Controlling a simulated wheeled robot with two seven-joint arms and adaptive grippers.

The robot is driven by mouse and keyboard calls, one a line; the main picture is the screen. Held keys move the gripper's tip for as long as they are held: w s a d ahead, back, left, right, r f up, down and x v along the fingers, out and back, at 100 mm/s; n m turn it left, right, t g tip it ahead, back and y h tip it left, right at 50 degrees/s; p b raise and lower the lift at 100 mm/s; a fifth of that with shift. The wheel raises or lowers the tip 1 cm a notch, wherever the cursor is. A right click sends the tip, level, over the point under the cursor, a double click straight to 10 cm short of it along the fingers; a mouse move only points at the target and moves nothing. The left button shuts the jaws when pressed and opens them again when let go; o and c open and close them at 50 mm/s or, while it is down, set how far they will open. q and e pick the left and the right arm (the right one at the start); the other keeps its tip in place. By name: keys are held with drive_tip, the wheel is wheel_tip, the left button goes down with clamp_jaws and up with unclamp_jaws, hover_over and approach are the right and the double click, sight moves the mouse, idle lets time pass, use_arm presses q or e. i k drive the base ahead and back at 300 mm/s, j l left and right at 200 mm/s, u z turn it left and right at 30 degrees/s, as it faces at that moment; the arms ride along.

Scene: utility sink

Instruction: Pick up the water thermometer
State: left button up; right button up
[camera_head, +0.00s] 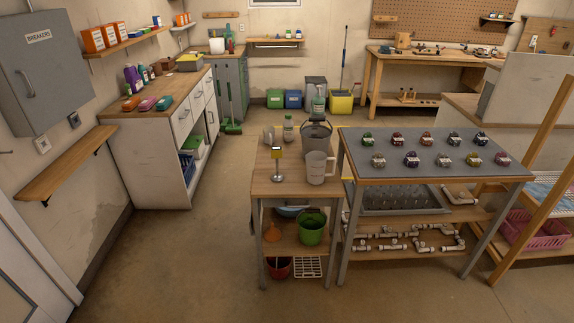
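A dark grey bucket (316,136) is behind the jug. A small bottle (288,129) and a pale cup-like item (268,134) stand at the back of the same top. Neither of my grippers shows in the head view.
A grey-topped table (433,172) with several small round labelled items adjoins on the right. Lower shelves hold a green bucket (312,229), an orange funnel (272,232) and white pipes (418,243). A cabinet counter (160,104) stands at the left wall. Floor (180,260) in front and left is clear.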

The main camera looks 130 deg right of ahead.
sight(276, 152)
drive_tip(key=z, duration=4.25)
